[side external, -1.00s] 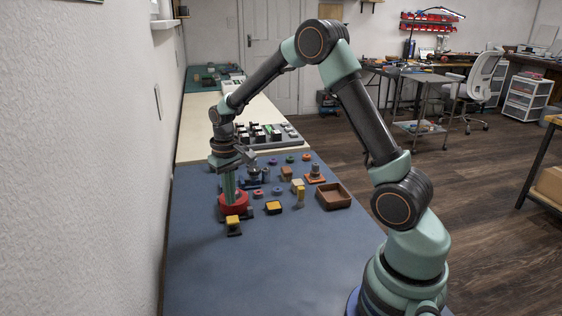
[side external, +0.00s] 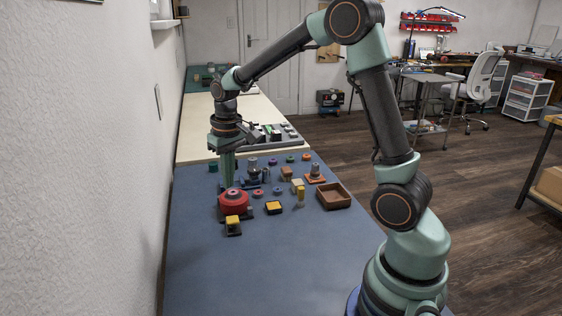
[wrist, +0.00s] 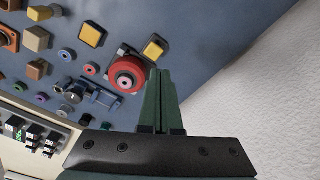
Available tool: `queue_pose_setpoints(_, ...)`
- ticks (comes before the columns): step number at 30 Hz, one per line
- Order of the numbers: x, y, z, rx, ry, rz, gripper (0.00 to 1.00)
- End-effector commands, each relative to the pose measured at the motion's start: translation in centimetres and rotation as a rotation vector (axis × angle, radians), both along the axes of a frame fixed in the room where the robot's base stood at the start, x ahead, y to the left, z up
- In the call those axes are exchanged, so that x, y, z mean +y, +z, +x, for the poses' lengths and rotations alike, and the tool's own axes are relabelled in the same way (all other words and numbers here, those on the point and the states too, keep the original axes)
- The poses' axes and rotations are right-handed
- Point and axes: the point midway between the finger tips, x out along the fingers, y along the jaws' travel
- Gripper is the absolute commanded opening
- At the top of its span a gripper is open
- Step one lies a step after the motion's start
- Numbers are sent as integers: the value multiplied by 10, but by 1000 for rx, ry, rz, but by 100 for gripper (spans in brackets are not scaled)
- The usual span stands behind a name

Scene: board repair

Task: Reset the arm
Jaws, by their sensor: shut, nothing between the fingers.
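My gripper (side external: 229,182) points down above the far left part of the blue mat, just behind a red round part (side external: 233,200). Its green fingers are together and empty; they also show in the wrist view (wrist: 155,75). In the wrist view the red part (wrist: 127,74) sits on a dark base, left of the fingertips. In the side view the fingers overlap the red part's back edge; I cannot tell whether they touch it.
A yellow-topped block (side external: 233,224) stands in front of the red part, and another yellow-topped block (side external: 274,207) to its right. A brown tray (side external: 333,196) is at the mat's right edge. Several small rings and blocks lie between. The front of the mat (side external: 260,270) is clear.

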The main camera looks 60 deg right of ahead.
Motion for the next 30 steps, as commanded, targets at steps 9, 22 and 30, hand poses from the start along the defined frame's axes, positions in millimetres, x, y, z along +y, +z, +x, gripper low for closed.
queue_pose_setpoints(9,35,69,-53,-171,89,-26,0)
queue_pose_setpoints(22,67,97,-127,-373,196,-47,0)
queue_pose_setpoints(30,72,96,-142,-414,217,-50,0)
